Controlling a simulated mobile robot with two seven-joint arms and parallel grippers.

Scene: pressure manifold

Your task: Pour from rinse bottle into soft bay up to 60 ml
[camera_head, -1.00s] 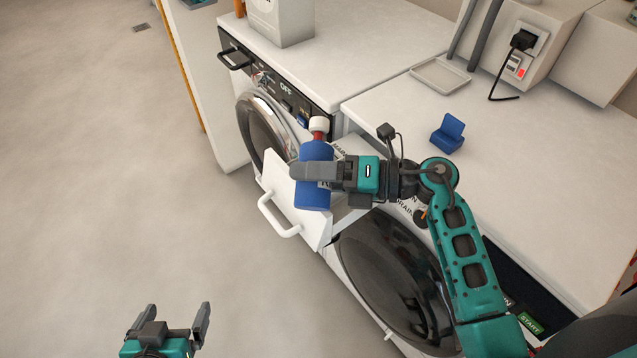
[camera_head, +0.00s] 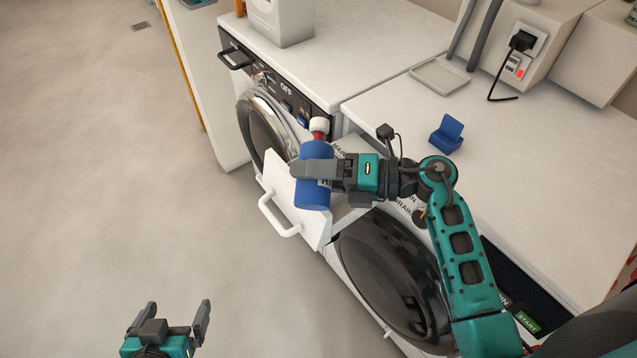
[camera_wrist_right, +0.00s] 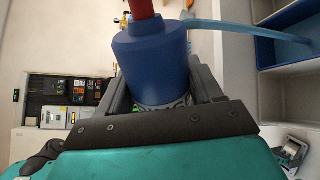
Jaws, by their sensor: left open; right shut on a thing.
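The rinse bottle (camera_head: 314,195) is a blue cylinder with a red neck and a white end piece. It is tilted over above the pulled-out white drawer (camera_head: 283,185) of the washing machine. My right gripper (camera_head: 312,171) is shut around the bottle's body. In the right wrist view the bottle (camera_wrist_right: 152,60) shows its red neck, and a thin light-blue stream (camera_wrist_right: 240,27) runs from its neck end toward a blue-coloured drawer compartment (camera_wrist_right: 278,50). No level marks or bay labels are readable. My left gripper (camera_head: 178,308) is open and empty, low over the floor.
A washing machine's dark round door (camera_head: 390,265) is below the drawer. On the white worktop are a blue holder (camera_head: 447,133) and a shallow tray (camera_head: 440,76). A white container (camera_head: 281,20) stands at the back. The floor at left is clear.

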